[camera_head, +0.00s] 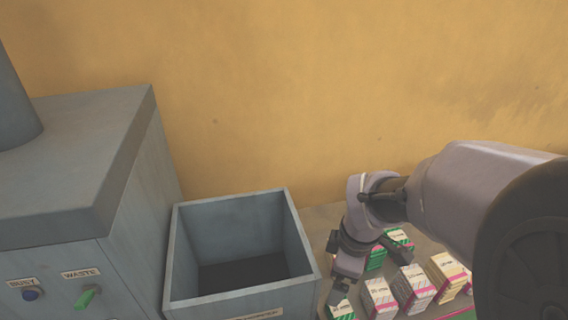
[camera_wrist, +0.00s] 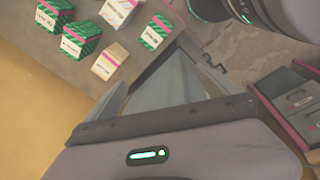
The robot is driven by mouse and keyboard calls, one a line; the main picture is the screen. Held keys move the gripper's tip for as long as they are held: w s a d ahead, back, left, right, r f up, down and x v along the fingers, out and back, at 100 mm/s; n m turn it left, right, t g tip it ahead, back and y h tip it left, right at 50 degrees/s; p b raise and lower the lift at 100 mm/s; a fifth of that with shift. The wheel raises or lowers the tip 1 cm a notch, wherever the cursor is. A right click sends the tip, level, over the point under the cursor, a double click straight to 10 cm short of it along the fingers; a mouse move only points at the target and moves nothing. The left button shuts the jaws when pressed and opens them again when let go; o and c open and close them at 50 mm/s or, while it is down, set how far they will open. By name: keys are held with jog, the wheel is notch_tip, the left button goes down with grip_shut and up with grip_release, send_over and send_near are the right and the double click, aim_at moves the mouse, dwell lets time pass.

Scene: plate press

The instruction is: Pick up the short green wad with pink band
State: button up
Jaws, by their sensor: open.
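Several wads stand on a grey surface. Three green striped ones with pink bands show in the wrist view: one (camera_wrist: 155,32) beside the fingers, and two (camera_wrist: 82,36) (camera_wrist: 55,8) farther left. I cannot tell for sure which is the short one. In the head view, a green wad (camera_head: 341,311) shows at the bottom edge, partly cut off, just below my gripper (camera_head: 339,290). Two more green wads (camera_head: 376,259) (camera_head: 400,238) stand behind, partly hidden by my arm. In the wrist view my gripper (camera_wrist: 180,48) is open, with no wad between its fingers.
A cream wad (camera_wrist: 110,60) and a white wad (camera_wrist: 117,10) stand close by. An open grey bin (camera_head: 180,250) stands left of the wads. A grey machine (camera_head: 60,180) with a green knob is farther left. A yellow wall (camera_head: 300,100) closes the back.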

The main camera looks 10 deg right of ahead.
jog(key=w+d+f+n+g+p, duration=0.1)
jog(key=d+f+n+g+p, duration=0.1)
jog(key=d+f+n, duration=0.35)
jog(key=n+b, duration=0.2)
jog(key=b, duration=0.4)
send_over(343, 311)
jog(key=f, duration=1.3)
jog(key=shift+s+f, duration=0.1)
jog(key=shift+s, duration=0.1)
notch_tip(343, 311, down, 6)
jog(key=b, duration=0.2)
jog(key=shift+w+b, duration=0.15)
jog(key=shift+b, duration=0.2)
jog(key=shift+r, duration=0.25)
